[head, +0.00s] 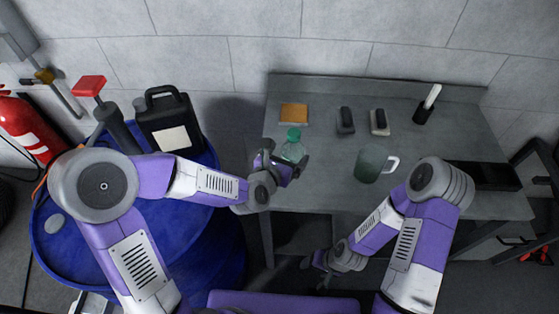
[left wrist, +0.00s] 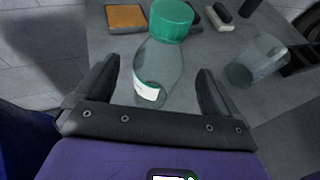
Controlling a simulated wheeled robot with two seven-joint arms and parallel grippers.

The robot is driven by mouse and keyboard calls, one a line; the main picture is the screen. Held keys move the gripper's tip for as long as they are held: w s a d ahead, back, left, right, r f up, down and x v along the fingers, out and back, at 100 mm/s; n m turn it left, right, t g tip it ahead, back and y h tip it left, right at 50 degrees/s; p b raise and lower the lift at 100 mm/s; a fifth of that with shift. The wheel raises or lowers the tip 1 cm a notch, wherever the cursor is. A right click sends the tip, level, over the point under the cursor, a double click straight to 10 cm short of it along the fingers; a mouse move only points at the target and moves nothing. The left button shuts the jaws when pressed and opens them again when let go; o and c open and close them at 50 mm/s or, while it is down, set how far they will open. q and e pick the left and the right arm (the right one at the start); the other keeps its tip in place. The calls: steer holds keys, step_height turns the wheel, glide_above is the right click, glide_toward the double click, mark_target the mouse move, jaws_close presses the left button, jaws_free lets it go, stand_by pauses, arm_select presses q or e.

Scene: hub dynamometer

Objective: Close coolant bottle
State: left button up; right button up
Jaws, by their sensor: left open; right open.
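The coolant bottle (head: 293,151) is clear with a white label and stands upright near the left edge of the grey workbench (head: 330,185). Its green cap (head: 293,134) sits on the neck; I cannot tell how tight it is. In the left wrist view the bottle (left wrist: 158,72) shows between the two fingers, with the cap (left wrist: 172,18) above them. My left gripper (head: 285,162) is open at the bottle, with a visible gap on each side and no grip on it. My right gripper (head: 316,268) is open and empty, low in front of the bench.
A clear mug (head: 371,164) stands right of the bottle. An orange sponge (head: 293,113), two dark-and-light blocks (head: 345,121) and a white marker-like stick in a black holder (head: 427,104) lie behind. A blue drum (head: 215,225) with a black canister (head: 170,122) is at left.

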arm_select(q)
steer(key=v, duration=0.5)
steer(key=shift+s+r+b, duration=0.15)
steer(key=shift+s+b, duration=0.05)
steer(key=shift+b, duration=0.2)
